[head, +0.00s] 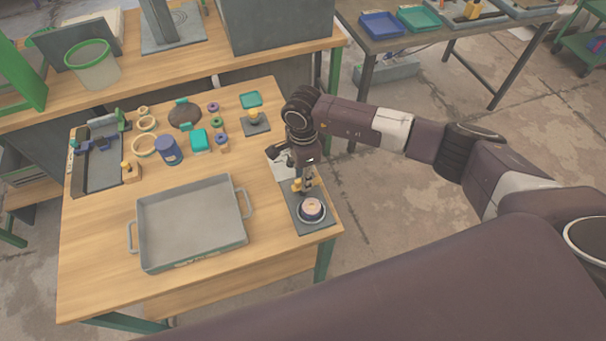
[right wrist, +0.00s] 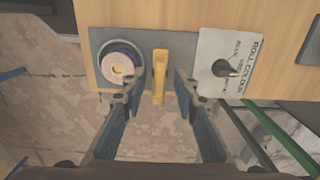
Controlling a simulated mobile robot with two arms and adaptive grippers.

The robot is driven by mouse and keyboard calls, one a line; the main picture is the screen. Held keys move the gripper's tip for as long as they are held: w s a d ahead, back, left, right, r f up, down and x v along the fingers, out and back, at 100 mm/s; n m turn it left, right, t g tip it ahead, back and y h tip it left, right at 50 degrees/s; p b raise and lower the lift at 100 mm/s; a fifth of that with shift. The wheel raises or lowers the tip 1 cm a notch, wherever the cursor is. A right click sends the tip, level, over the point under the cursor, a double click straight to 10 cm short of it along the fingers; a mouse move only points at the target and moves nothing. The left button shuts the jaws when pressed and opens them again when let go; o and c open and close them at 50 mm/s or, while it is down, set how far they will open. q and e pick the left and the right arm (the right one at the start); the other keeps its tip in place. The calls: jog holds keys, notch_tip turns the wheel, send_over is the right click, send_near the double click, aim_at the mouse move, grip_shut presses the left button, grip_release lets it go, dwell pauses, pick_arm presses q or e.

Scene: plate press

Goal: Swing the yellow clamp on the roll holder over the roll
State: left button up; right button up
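The roll holder's grey base plate (head: 317,227) lies at the right edge of the wooden table. A pale roll (head: 312,208) with a dark rim sits on it; the roll also shows in the right wrist view (right wrist: 121,66). The yellow clamp (right wrist: 159,76) stands beside the roll, not over it, and is partly hidden under my gripper in the head view (head: 298,185). My right gripper (right wrist: 159,90) is open, with a finger on either side of the clamp and gaps visible. I cannot tell its height above the clamp. My left gripper is not in view.
A white label panel (right wrist: 240,50) with a black knob (right wrist: 222,68) adjoins the holder. A large grey tray (head: 190,225) stands left of it. Several rings, cups and small parts, including a blue cup (head: 168,150), occupy the table's back. Bare wood lies between tray and holder.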

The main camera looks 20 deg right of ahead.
grip_shut()
dwell(0.3)
jog(key=m+b, duration=0.3)
jog(key=shift+f, duration=0.15)
jog(key=m+b, duration=0.3)
jog(key=m, duration=0.2)
jog(key=m+b, duration=0.3)
jog(key=m, duration=0.2)
jog(key=shift+w+r+m+b, duration=0.15)
jog(key=shift+m+b, duration=0.85)
jog(key=shift+m, duration=1.5)
jog(key=shift+r, duration=0.1)
